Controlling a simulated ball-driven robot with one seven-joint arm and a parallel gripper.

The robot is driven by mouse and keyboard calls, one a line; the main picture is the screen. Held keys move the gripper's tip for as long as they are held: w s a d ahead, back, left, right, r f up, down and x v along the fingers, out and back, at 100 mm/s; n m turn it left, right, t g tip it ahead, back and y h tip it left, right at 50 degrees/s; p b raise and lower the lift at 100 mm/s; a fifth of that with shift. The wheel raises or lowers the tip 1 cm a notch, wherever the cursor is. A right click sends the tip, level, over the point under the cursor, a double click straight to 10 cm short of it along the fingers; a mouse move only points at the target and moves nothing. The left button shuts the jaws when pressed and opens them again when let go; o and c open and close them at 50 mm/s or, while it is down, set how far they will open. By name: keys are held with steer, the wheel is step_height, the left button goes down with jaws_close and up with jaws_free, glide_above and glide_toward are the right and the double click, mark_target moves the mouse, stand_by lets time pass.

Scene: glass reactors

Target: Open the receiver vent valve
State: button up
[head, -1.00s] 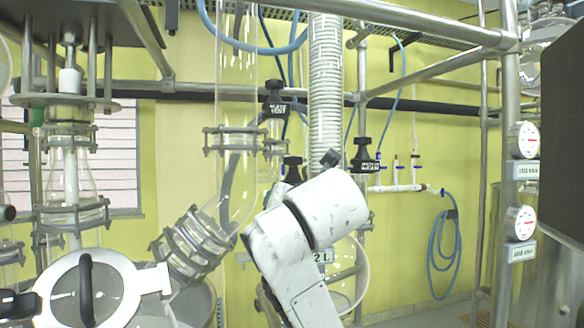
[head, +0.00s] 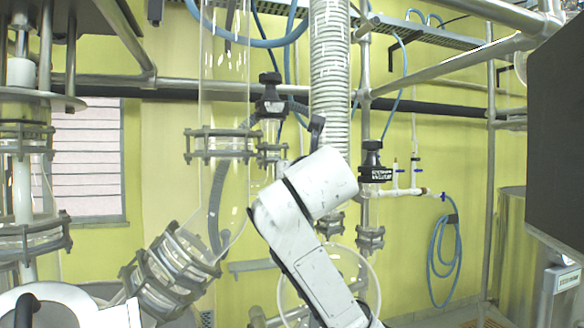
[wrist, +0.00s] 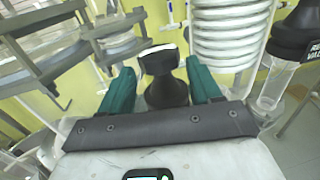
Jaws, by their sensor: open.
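My gripper (wrist: 162,88) shows in the wrist view with its two green fingers apart. A black valve knob (wrist: 165,92) with a pale upper face stands between them; I cannot tell whether either finger touches it. In the head view my white arm hides the fingers and this knob. Another black valve (head: 270,97) with a white label is left of my arm, by the glass column. A further labelled black valve (head: 372,168) is to the right; a black labelled valve (wrist: 298,38) also shows at the wrist view's right edge. The labels are too small to tell which is the receiver vent.
A glass column (head: 222,100) with metal clamps stands left of my arm. Metal rails (head: 440,60) cross above. A dark panel (head: 556,140) is at right.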

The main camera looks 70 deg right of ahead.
steer(key=p+x, duration=0.1)
steer(key=x, duration=0.4)
steer(key=shift+a, duration=0.1)
steer(key=shift+c, duration=0.4)
steer(key=c, duration=0.6)
